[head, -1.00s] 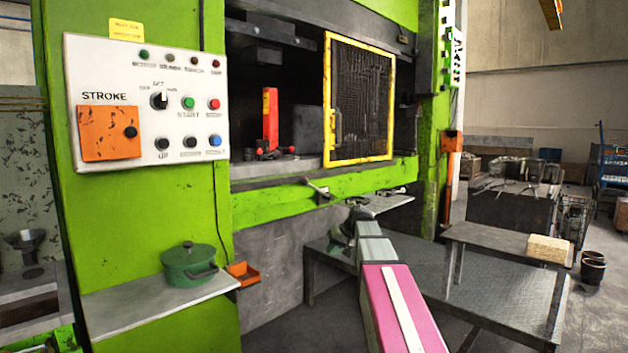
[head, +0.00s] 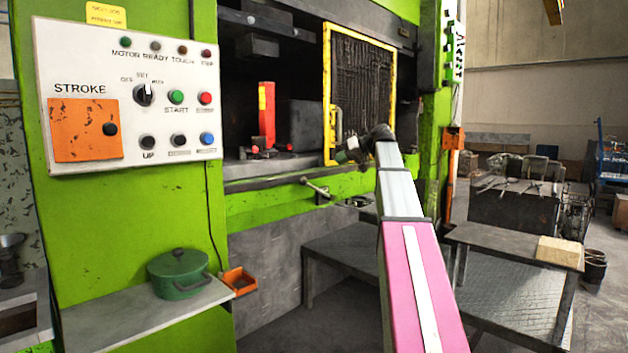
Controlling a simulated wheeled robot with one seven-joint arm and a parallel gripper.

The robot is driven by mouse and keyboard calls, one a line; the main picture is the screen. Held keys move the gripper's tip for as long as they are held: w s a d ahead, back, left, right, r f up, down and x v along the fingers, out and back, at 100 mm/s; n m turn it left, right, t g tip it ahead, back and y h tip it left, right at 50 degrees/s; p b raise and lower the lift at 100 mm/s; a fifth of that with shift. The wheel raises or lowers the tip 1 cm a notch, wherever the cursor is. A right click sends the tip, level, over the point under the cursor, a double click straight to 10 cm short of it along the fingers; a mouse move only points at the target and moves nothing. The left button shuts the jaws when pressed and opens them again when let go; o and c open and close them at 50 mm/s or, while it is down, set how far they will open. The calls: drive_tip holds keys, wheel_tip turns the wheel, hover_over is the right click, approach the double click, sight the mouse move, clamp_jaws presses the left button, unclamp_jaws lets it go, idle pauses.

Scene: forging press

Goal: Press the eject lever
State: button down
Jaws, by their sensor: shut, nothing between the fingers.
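The eject lever appears to be the short metal lever (head: 316,189) with a rounded end, mounted on the press's green front rail (head: 262,202) below the opening. It slants up to the left. My gripper (head: 339,157) is shut and empty. In the picture it is above and to the right of the lever, apart from it, in front of the lower left part of the yellow-framed mesh guard (head: 362,95). The fingers are small and dark, and my wrist hides part of the guard's lower edge.
The control panel (head: 130,95) is on the green column at left. A red upright block (head: 267,115) stands inside the press. A low bench (head: 510,241) bears a pale block (head: 560,252) at right.

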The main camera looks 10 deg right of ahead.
idle(0.3)
hover_over(316, 190)
drive_tip(key=s+d, duration=0.1)
drive_tip(key=s, duration=0.1)
wheel_tip(316, 190, down, 5)
drive_tip(key=shift+s+a+f, duration=0.15)
drive_tip(key=shift+a+f, duration=0.35)
drive_tip(key=shift+f, duration=0.3)
drive_tip(key=shift+s+a+f, duration=0.1)
drive_tip(key=shift+a+f, duration=0.4)
drive_tip(key=shift+f, duration=0.3)
drive_tip(key=shift+s, duration=0.1)
